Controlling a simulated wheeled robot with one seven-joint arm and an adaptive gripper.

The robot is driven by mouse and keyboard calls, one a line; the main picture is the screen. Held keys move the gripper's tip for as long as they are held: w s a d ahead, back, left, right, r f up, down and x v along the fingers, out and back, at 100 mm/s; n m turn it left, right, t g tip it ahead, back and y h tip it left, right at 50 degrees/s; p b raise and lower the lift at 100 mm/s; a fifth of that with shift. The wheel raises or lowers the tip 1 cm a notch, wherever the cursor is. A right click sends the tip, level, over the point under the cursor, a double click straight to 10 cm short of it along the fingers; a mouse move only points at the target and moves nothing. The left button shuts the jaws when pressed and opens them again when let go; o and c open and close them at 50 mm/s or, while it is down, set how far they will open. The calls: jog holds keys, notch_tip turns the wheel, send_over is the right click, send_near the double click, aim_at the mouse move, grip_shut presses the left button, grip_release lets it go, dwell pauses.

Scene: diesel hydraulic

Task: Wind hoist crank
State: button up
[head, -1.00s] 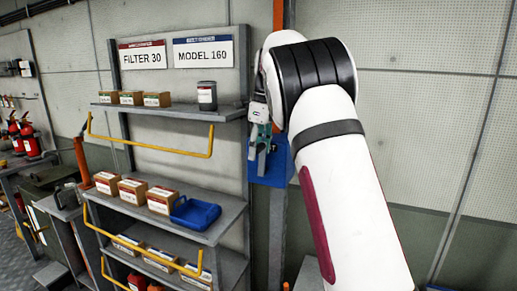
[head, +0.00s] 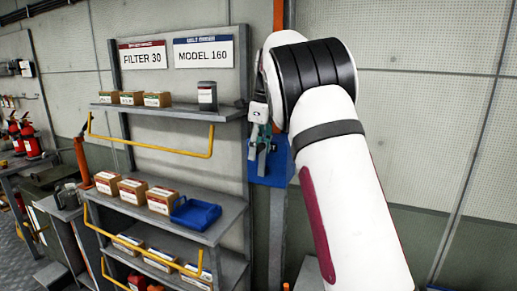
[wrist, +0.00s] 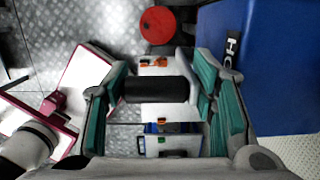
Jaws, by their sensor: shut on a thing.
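My gripper (head: 262,150) is beside the blue hoist housing (head: 276,168) on the wall post, to the right of the shelf. In the wrist view, my gripper (wrist: 155,92) has its teal-lined fingers on both ends of a dark cylindrical grip, the crank handle (wrist: 156,90), and is shut on it. The blue housing (wrist: 272,65) fills the right side of that view, with part of a dark label on it. In the head view my arm and gripper hide the crank handle and most of the crank.
A shelf (head: 170,112) with small boxes and a grey canister (head: 207,96) stands just left of my gripper. A blue tray (head: 195,213) is on its middle shelf. Yellow rails (head: 150,147) stick out in front. The wall on the right is bare.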

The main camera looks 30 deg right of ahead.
jog(key=o, duration=1.4)
jog(key=shift+w+a+f, duration=0.1)
jog(key=shift+a, duration=0.55)
jog(key=shift+o, duration=0.7)
jog(key=shift+a, duration=0.1)
jog(key=shift+d, duration=0.25)
jog(key=shift+d+r, duration=0.1)
jog(key=shift+r, duration=0.35)
jog(key=r, duration=0.6)
jog(key=s+d+r, duration=0.1)
jog(key=r, duration=0.2)
jog(key=shift+r, duration=0.4)
jog(key=shift+s+r, duration=0.15)
jog(key=shift+r, duration=0.45)
